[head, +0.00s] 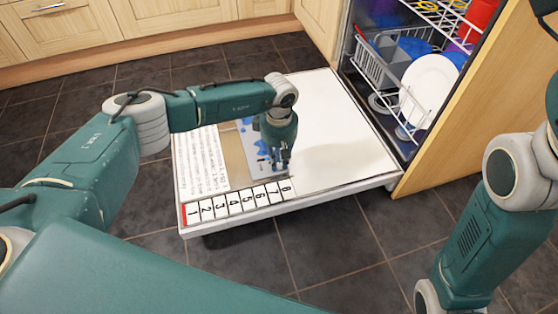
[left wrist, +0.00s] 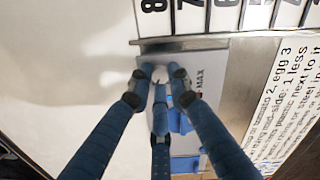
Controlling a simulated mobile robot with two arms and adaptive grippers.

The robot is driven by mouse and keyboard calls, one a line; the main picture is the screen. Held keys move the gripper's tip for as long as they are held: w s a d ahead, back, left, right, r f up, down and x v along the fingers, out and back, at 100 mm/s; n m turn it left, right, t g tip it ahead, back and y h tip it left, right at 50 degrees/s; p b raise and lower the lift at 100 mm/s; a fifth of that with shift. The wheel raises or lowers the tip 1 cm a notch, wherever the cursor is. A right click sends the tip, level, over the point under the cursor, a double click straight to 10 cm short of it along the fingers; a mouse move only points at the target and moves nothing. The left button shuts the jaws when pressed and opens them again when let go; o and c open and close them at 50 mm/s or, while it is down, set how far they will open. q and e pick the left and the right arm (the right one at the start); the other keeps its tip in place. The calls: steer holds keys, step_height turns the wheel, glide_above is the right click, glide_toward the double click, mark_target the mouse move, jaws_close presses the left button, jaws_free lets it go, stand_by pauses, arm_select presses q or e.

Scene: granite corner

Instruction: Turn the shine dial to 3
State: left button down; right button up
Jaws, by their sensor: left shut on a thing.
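My left gripper (head: 281,165) points down over the front part of a white, low panel (head: 335,130). In the left wrist view its blue fingers (left wrist: 160,76) are closed around a small pale knob (left wrist: 160,73), which seems to be the shine dial. The fingers hide most of it, and I cannot read its setting. It sits on a pale dispenser plate (left wrist: 212,68) with a MAX mark and blue parts. A number strip (head: 235,202) runs along the panel's front edge, 1 at the left to 8 at the right. My right gripper is out of the frame.
A white text sheet (head: 198,160) lies left of the dispenser. At the right, an open dishwasher holds a wire rack (head: 385,70) and a white plate (head: 430,85). A wooden door (head: 480,100) stands beside it. Dark floor tiles (head: 330,245) are clear in front.

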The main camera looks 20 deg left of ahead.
mark_target(280, 165)
arm_select(q)
steer(key=shift+d+r, duration=0.1)
steer(key=shift+d, duration=0.15)
stand_by(0.3)
steer(key=c, duration=1.6)
jaws_free()
steer(key=shift+a, duration=0.1)
step_height(280, 165, up, 12)
